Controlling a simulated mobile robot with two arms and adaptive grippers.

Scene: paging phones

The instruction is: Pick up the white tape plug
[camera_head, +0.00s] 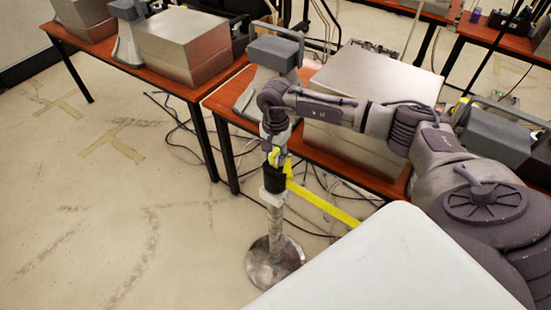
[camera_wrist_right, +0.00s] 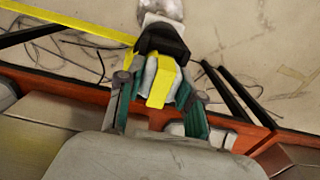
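The plug at the stanchion head shows white sides and a yellow strip (camera_wrist_right: 158,84) in the right wrist view. It sits against the black stanchion head (camera_head: 273,180). My right gripper (camera_head: 276,150) is just above this head, pointing down. In the right wrist view its green-padded fingers (camera_wrist_right: 158,100) stand apart on either side of the plug. Contact between the fingers and the plug cannot be made out. A yellow tape (camera_head: 325,206) runs from the head to the lower right. My left gripper is out of view.
The stanchion's pale post (camera_head: 275,228) stands on a round metal base (camera_head: 274,263). Behind it is a red-brown table (camera_head: 345,177) with a metal box (camera_head: 372,90) and grey phone-like devices. Cables lie on the floor under it. The floor at left is clear.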

